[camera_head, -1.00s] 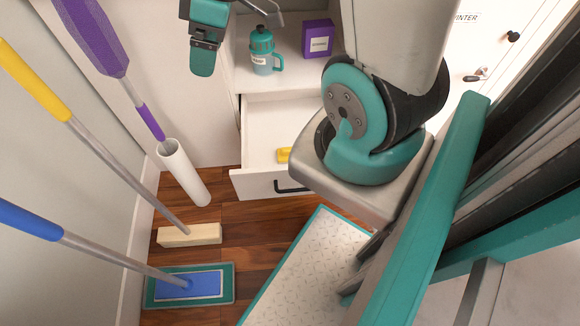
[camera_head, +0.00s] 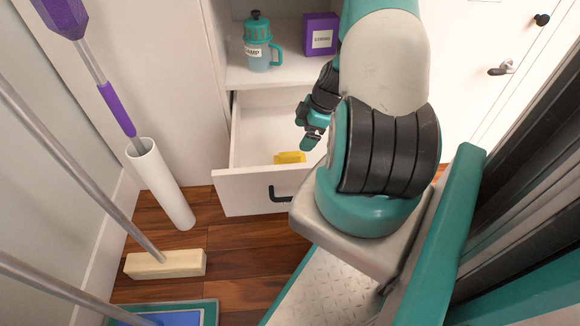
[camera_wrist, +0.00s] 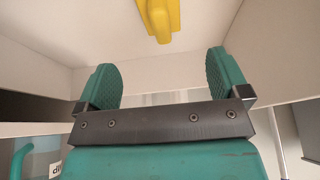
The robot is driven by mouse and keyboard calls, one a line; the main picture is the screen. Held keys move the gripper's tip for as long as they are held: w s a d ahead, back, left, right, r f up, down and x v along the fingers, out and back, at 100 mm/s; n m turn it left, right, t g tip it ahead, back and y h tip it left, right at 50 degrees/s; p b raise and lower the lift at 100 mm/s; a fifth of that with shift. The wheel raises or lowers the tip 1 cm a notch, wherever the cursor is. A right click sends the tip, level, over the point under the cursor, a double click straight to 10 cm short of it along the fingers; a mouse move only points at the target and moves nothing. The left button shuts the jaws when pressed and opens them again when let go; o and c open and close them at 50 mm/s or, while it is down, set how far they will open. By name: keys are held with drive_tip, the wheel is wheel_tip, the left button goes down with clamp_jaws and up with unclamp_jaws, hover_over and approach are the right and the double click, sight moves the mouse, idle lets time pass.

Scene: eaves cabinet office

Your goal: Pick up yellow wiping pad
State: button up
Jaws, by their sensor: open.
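The yellow wiping pad (camera_head: 290,157) lies inside the open white drawer (camera_head: 250,185), near its front wall. In the wrist view the pad (camera_wrist: 160,17) shows at the top edge, partly cut off, beyond my fingertips. My gripper (camera_head: 309,140) is over the right part of the drawer, above and to the right of the pad. In the wrist view its two teal fingers (camera_wrist: 165,80) stand apart with nothing between them. The gripper is not touching the pad.
A teal jug (camera_head: 259,48) and a purple box (camera_head: 320,36) stand on the shelf above the drawer. A white tube (camera_head: 160,185) and a wooden brush head (camera_head: 165,263) are on the floor at left.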

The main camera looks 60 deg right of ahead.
sight(291, 153)
drive_tip(key=b+x, duration=0.2)
drive_tip(key=x, duration=0.3)
drive_tip(key=b+x, duration=0.3)
drive_tip(key=x, duration=0.3)
drive_tip(key=shift+w+a+f, duration=0.15)
drive_tip(key=shift+a+f, duration=0.1)
drive_tip(key=shift+a, duration=0.05)
drive_tip(key=shift+r, duration=0.1)
drive_tip(key=shift+c, duration=0.2)
drive_tip(key=c, duration=1)
